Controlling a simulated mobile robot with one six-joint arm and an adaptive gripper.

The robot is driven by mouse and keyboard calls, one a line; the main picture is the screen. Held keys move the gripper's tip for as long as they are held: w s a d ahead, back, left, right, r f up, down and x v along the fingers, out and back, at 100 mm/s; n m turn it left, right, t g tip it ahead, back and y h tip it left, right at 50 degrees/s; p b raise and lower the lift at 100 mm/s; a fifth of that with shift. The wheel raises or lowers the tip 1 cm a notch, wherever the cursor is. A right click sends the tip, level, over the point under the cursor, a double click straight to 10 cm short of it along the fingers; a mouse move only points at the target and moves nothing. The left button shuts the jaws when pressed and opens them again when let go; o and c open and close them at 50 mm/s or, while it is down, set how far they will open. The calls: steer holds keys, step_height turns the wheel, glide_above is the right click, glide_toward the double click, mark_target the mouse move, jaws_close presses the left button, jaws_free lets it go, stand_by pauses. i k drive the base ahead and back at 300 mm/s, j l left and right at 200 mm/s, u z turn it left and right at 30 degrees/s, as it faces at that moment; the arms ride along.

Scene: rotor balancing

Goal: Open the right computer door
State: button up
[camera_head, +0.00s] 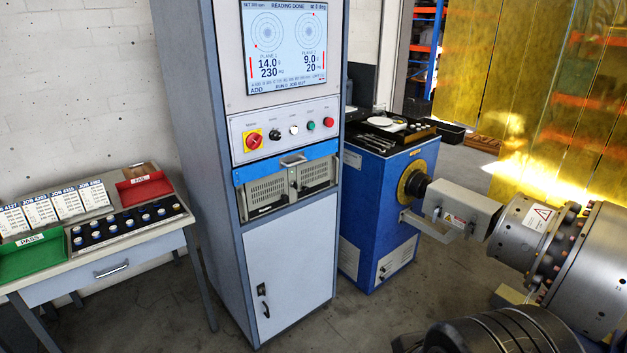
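The computer bay sits in the middle of the tall grey cabinet (190,120), below the button panel. Two grey computer fronts with slotted grilles stand side by side in it: the left computer door (267,191) and the right computer door (316,175). Both look shut, though their edges are small in this view.
A lower cabinet door (290,262) has a black handle. Left stands a table (120,262) with green and red trays. Right of the cabinet is a blue machine (375,220) with a shaft cover (460,205). A large grey cylinder (590,250) fills the right side.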

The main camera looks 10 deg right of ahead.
mark_target(312, 176)
steer(key=i+u, duration=0.2)
steer(key=i, duration=0.3)
steer(key=i+l+u, duration=0.1)
steer(key=i+u, duration=0.15)
steer(key=i, duration=0.25)
steer(key=i+l+u, duration=0.2)
steer(key=i, duration=0.3)
steer(key=i+l+u, duration=0.2)
steer(key=i, duration=0.25)
steer(key=l, duration=0.1)
